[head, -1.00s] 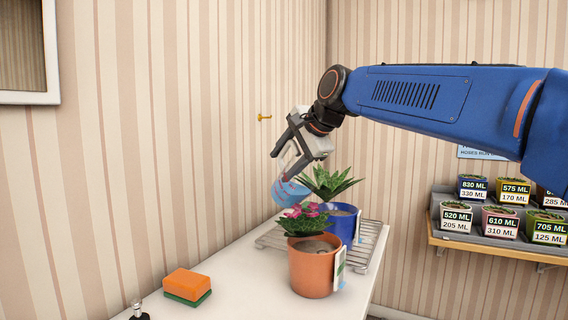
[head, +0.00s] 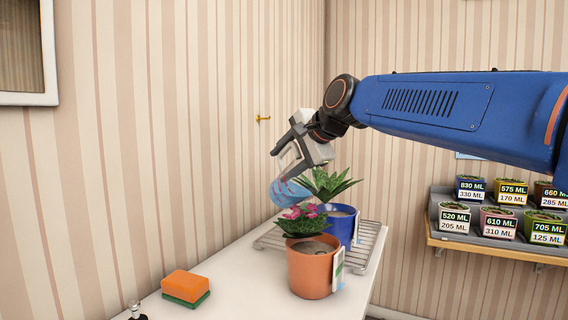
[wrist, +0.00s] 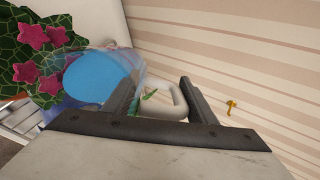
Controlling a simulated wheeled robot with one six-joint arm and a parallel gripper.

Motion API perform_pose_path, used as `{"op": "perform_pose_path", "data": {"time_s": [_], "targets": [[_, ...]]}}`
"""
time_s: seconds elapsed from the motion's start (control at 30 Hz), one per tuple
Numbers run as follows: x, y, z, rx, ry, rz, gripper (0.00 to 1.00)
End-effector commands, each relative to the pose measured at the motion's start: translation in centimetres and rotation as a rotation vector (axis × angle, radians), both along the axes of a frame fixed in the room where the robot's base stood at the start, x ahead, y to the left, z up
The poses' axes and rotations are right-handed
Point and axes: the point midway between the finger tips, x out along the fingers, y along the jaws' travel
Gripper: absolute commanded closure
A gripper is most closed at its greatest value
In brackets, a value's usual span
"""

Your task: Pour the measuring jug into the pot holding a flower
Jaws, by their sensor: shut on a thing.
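The measuring jug (head: 287,193) is clear, with blue liquid inside. My gripper (head: 297,163) is shut on it and holds it tilted, behind the orange-brown pot. In the wrist view the jug's liquid (wrist: 97,78) shows left of my gripper (wrist: 160,98), and the pale handle (wrist: 172,104) is between the fingers. The orange-brown pot (head: 311,271) stands upright on the white counter, holding pink flowers (head: 300,212) with green leaves. The flowers also show in the wrist view (wrist: 38,52), beside the jug. No stream of liquid is visible.
A blue pot (head: 340,228) with a spiky green plant stands close behind the flower pot, on a wire rack (head: 372,238). An orange and green sponge (head: 186,287) lies at front left. A wall shelf (head: 480,244) at right holds several small labelled pots.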

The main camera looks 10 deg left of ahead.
Motion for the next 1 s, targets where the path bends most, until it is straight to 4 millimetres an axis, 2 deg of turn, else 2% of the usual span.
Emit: {"op": "perform_pose_path", "data": {"time_s": [1.0], "targets": [[-0.17, -0.16, 0.11, 0.024, -0.031, -0.001, 0.92]]}}
